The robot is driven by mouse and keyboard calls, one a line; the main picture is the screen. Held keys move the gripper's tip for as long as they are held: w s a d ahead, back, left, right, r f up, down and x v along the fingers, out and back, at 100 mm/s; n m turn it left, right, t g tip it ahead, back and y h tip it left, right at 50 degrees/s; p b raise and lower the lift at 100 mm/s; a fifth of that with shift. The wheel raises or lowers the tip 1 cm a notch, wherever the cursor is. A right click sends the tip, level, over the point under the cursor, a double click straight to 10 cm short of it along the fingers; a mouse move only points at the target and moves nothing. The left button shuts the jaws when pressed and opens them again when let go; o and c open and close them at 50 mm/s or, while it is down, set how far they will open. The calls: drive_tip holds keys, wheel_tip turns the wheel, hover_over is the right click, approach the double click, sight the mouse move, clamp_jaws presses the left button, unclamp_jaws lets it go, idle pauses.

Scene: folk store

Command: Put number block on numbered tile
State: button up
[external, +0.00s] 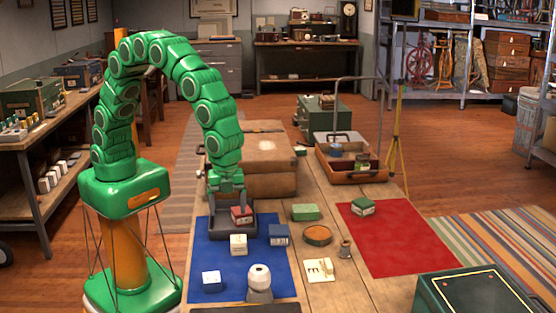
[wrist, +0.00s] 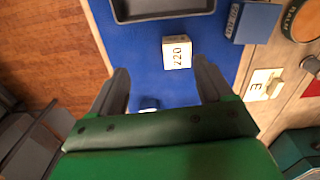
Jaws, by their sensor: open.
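A cream block (external: 238,244) stands on the blue mat (external: 262,264). My gripper (external: 229,190) points down above the mat's far part. In the wrist view, my gripper (wrist: 164,72) has its fingers spread, with nothing between the tips.
A dark tray (external: 222,233) behind the cream block has a red block (external: 241,215) in or above it. A blue block (external: 279,236), white-and-blue block (external: 211,281) and white-topped object (external: 259,278) are nearby. A round brown dish (external: 317,235) stands left of the red mat (external: 392,240).

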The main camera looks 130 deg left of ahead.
sight(238, 238)
drive_tip(key=shift+m, duration=0.4)
drive_tip(key=w+f, duration=0.3)
drive_tip(key=shift+w+f, duration=0.1)
drive_tip(key=shift+f, duration=0.1)
drive_tip(key=shift+w+a+f, duration=0.1)
drive_tip(key=shift+f, duration=1.9)
drive_tip(key=shift+a+f, duration=0.1)
drive_tip(key=shift+f, duration=1.85)
drive_tip(key=c, duration=1.1)
drive_tip(key=shift+r, duration=0.35)
drive_tip(key=shift+c, duration=0.2)
drive_tip(key=r, duration=0.3)
drive_tip(key=shift+s, duration=0.2)
drive_tip(key=s+r, duration=0.9)
drive_tip(key=s, duration=0.4)
drive_tip(key=shift+s+d+r, duration=0.15)
drive_tip(key=shift+s, duration=0.15)
